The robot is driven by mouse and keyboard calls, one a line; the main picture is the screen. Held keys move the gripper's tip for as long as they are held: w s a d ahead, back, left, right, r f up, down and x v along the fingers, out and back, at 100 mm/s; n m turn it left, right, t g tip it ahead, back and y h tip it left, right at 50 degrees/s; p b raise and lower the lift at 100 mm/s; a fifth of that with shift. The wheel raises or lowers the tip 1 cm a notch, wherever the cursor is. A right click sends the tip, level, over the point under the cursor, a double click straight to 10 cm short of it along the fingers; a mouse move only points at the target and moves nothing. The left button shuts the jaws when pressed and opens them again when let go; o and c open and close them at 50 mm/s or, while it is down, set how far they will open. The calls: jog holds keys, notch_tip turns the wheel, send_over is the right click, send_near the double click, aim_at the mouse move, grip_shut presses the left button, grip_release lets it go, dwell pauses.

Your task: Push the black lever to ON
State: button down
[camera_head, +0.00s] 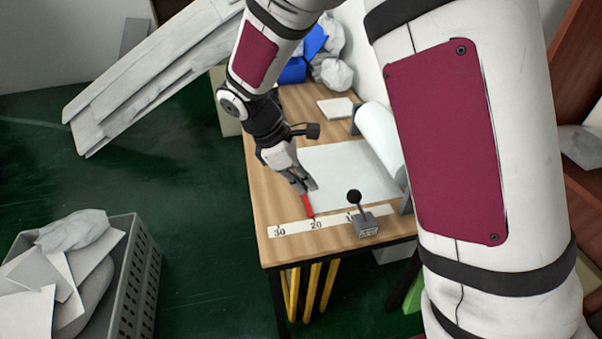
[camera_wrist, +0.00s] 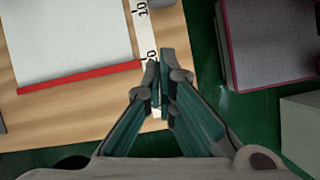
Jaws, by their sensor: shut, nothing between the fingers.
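The black lever (camera_head: 354,198) has a round black knob on a thin stem and rises from a small grey base (camera_head: 366,224) near the front edge of the wooden table. Small lettering on the base is too small to read. My gripper (camera_head: 311,187) is shut and empty, pointing down to the left of the lever and apart from it. In the wrist view my gripper (camera_wrist: 160,62) has its fingertips together over the end of the ruler strip. I cannot make out the lever in the wrist view.
A white sheet (camera_head: 345,172) from a paper roll (camera_head: 380,138) lies on the table (camera_head: 268,190). A red bar (camera_wrist: 80,78) runs along its edge, beside a white ruler strip (camera_head: 290,228). A grey crate (camera_head: 140,270) of papers stands on the green floor at left.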

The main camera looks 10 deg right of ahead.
jog(key=s+d+f, duration=0.1)
jog(key=d+f, duration=0.2)
jog(key=d, duration=0.3)
jog(key=shift+f, duration=0.4)
jog(key=shift+d+r, duration=0.1)
jog(key=shift+r, duration=0.05)
jog(key=shift+d+r+y+p, duration=0.2)
jog(key=shift+y+p, duration=0.1)
jog(key=shift+p, duration=0.15)
